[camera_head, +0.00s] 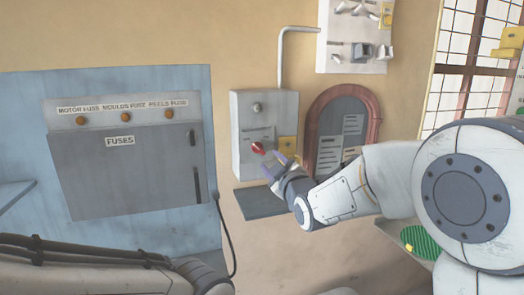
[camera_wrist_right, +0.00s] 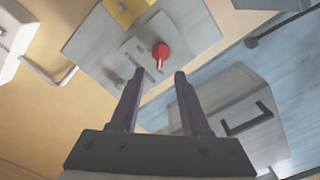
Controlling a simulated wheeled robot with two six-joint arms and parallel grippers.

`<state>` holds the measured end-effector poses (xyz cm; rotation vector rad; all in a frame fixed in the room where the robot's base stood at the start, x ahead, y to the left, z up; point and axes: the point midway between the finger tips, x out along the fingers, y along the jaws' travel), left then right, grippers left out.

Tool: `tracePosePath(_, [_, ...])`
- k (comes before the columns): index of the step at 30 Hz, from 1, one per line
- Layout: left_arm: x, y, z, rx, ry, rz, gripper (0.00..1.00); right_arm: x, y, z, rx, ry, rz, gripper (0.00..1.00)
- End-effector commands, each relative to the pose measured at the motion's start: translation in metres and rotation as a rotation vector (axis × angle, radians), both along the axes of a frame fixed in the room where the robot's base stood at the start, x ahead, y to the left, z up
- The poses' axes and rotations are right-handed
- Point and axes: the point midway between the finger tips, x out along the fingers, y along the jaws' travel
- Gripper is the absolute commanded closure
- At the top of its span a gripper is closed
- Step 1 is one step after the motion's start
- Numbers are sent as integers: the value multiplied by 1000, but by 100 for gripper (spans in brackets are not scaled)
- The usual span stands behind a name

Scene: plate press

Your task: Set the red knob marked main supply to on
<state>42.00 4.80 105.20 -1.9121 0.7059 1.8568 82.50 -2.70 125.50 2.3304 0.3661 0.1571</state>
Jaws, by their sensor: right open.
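The red knob (camera_head: 258,147) is on the front of a grey switch box (camera_head: 243,170) on the wall, in the middle of the head view. The knob also shows in the right wrist view (camera_wrist_right: 161,52), beyond and between the fingers. Any lettering beside it is too small to read. My right gripper (camera_head: 280,158) is open and empty, just to the right of the knob in the head view and apart from it. The right wrist view shows its two fingers spread (camera_wrist_right: 155,88). My left arm lies along the lower left; its gripper is not visible.
A yellow plate (camera_head: 288,146) is at the box's right edge. A grey fuse cabinet (camera_head: 130,165) on a blue panel (camera_head: 25,100) is to the left. A dark shelf (camera_head: 262,203) juts out below the box. A red-framed arched board (camera_head: 371,110) is to the right.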

Motion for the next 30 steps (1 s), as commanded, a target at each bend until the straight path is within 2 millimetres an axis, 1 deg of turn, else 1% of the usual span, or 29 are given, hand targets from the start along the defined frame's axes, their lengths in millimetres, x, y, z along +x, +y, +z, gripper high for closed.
tracePosePath(1, [0,0,7,0,0,0,100,9,3,2,0,4,1,54])
tracePosePath(6, [0,0,20,0,0,0,100,39,13,2,0,4,1,54])
tracePosePath(12, [0,0,31,0,0,0,100,69,23,2,1,5,1,54])
tracePosePath(15, [0,0,34,0,0,0,100,77,26,1,1,5,1,54])
tracePosePath(18, [0,0,35,0,0,0,100,82,27,0,1,3,1,54])
tracePosePath(26, [0,0,35,0,0,0,100,83,28,-1,2,4,1,54])
tracePosePath(27, [0,0,35,0,0,0,100,83,27,-1,2,4,1,61])
tracePosePath(28, [0,0,35,0,0,0,100,83,27,-1,2,4,1,73])
tracePosePath(29, [0,0,35,0,0,0,100,83,27,-1,2,4,1,84])
tracePosePath(30, [0,0,35,0,0,0,100,83,27,-1,2,4,1,100])
